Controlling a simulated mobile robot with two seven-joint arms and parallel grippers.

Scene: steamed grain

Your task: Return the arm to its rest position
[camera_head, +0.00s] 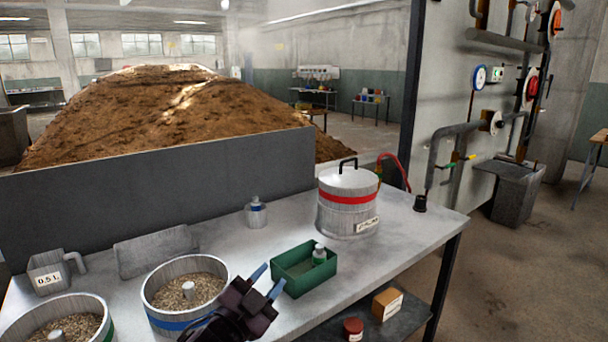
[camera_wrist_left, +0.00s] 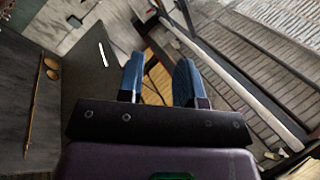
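My left gripper (camera_head: 268,279) is at the bottom centre of the head view, over the front part of the table. Its two blue fingers are apart, with nothing between them. The left wrist view also shows the open, empty left gripper (camera_wrist_left: 160,70). In the head view it is just right of the blue-banded bucket of grain (camera_head: 174,273) and at the left front of the green tray (camera_head: 299,279). Whether it touches either cannot be told. My right gripper is not in view.
The grey table (camera_head: 395,237) holds a red-banded lidded pot (camera_head: 347,210), a small grey bottle (camera_head: 256,213), a measuring jug (camera_head: 57,268) and a green-banded grain bucket (camera_head: 98,305). A small bottle (camera_head: 319,254) stands in the tray. A box (camera_head: 387,303) sits lower down.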

